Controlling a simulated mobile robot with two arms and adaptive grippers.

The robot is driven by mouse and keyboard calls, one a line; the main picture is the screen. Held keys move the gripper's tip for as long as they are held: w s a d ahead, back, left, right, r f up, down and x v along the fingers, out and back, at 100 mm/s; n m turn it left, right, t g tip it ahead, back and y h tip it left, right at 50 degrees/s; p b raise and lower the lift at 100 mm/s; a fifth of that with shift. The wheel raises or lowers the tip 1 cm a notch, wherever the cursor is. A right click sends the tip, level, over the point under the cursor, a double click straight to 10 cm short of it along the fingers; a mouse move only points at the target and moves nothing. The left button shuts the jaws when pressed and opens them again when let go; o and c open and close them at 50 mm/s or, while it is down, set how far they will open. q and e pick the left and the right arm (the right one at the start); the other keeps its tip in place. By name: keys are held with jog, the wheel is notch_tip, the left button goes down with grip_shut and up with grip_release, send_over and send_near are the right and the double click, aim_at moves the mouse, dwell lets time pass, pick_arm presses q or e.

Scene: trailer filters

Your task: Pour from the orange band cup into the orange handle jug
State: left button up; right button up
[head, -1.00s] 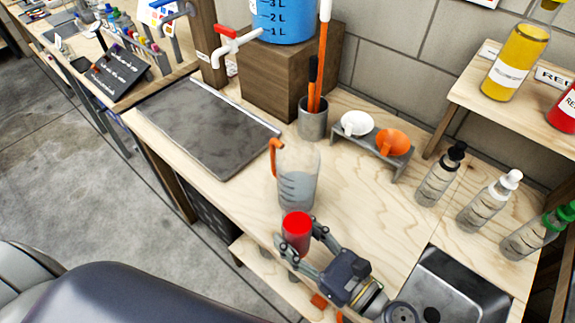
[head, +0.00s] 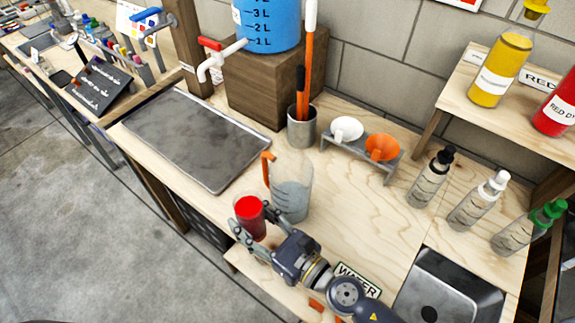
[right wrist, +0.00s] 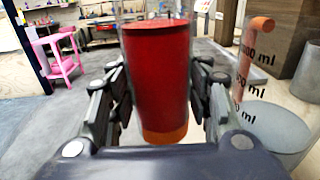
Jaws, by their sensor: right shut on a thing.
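The orange band cup (head: 250,217) is clear, filled with red liquid, and stands upright in my right gripper (head: 256,232). In the right wrist view the cup (right wrist: 158,80) sits between both fingers, with its orange band at the bottom. The orange handle jug (head: 291,190) is a clear, graduated jug standing upright on the bench, with greyish contents low in it and its handle toward the back left. The cup is just left of the jug in the head view. In the right wrist view the jug (right wrist: 270,125) is at the right. My left gripper is not visible.
A grey tray (head: 195,138) lies at the left of the bench. A blue water tank (head: 268,25) with a tap stands on a wooden block behind. A grey rack (head: 390,161) holds a white and an orange funnel. Several bottles and a sink (head: 450,290) are at the right.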

aim_at(256, 193)
jog(key=shift+r, duration=0.15)
jog(key=shift+w+d+r+m+p, duration=0.3)
jog(key=shift+m+p, duration=0.2)
jog(key=shift+m, duration=0.5)
jog(key=shift+w+d+r+m+p, duration=0.15)
jog(key=shift+r+m+p, duration=0.3)
jog(key=shift+m, duration=1.45)
jog(key=shift+w+d+r+p, duration=0.1)
jog(key=shift+w+r+p, duration=0.05)
jog(key=shift+r+p, duration=1.65)
jog(key=shift+w+d+r+p, duration=0.1)
jog(key=shift+r+p, duration=1.55)
jog(key=shift+p, duration=0.25)
jog(key=shift+f, duration=0.1)
jog(key=shift+w+d+r+m+p, duration=0.2)
jog(key=shift+w+r+m+p, duration=0.1)
jog(key=shift+r+m+p, duration=0.4)
jog(key=shift+f+m, duration=0.45)
jog(key=shift+m, duration=0.55)
jog(key=shift+s+a+f+m, duration=0.1)
jog(key=shift+f+m, duration=0.1)
jog(key=shift+m, duration=0.65)
jog(key=shift+s+a+f+m, duration=0.1)
jog(key=shift+f+m, duration=0.1)
jog(key=shift+m, duration=0.65)
